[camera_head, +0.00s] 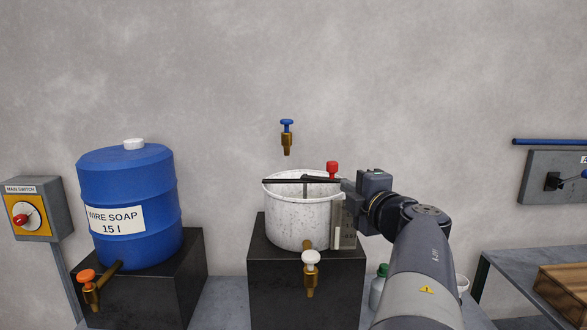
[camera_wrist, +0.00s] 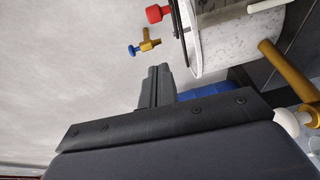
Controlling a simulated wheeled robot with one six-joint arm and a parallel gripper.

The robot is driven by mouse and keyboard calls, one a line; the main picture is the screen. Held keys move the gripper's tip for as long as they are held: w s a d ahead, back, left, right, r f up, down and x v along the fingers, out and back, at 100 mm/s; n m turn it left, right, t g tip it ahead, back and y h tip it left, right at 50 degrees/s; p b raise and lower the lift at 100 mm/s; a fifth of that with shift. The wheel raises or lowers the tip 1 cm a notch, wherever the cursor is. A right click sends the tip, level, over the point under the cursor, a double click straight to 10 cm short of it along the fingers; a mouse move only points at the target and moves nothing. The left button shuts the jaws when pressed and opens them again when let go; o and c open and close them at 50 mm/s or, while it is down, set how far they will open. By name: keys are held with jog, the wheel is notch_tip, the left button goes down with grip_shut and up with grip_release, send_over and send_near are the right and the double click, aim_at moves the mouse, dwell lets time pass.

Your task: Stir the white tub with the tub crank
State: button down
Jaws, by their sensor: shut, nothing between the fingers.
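The white speckled tub (camera_head: 297,222) stands on a black block in the middle. It also shows in the wrist view (camera_wrist: 222,48). The tub crank's dark bar (camera_head: 288,181) lies across the tub's rim. Its red knob (camera_head: 332,168) stands up near the right side of the rim and shows at the top of the wrist view (camera_wrist: 158,13). My gripper (camera_head: 347,186) is beside the rim's right side, close to the knob. In the wrist view its fingers (camera_wrist: 157,72) are together and empty, apart from the knob. The tub's inside is mostly hidden.
A blue-handled tap (camera_head: 287,138) is on the wall above the tub. A white-handled tap (camera_head: 310,270) sticks out of the tub's front. A blue soap barrel (camera_head: 130,200) stands left. A bottle (camera_head: 377,290) is low beside my arm; a bench (camera_head: 510,268) is at right.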

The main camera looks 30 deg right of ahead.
jog(key=p, duration=0.1)
send_near(334, 168)
jog(key=w+a, duration=0.1)
jog(key=w, duration=0.1)
jog(key=w+a, duration=0.2)
jog(key=w, duration=0.1)
jog(key=shift+a, duration=0.2)
jog(key=d, duration=0.1)
jog(key=w+d, duration=0.1)
jog(key=shift+w+d+p, duration=0.3)
jog(key=shift+p, duration=0.05)
jog(key=shift+w+d+f, duration=0.1)
jog(key=shift+w+d, duration=0.15)
jog(key=shift+d, duration=0.15)
jog(key=shift+w+d+p, duration=0.25)
jog(key=shift+d+p, duration=0.25)
jog(key=shift+p, duration=0.2)
jog(key=shift+w+d+p, duration=0.25)
jog(key=shift+d+p, duration=0.25)
jog(key=shift+d, duration=0.05)
jog(key=shift+a, duration=0.1)
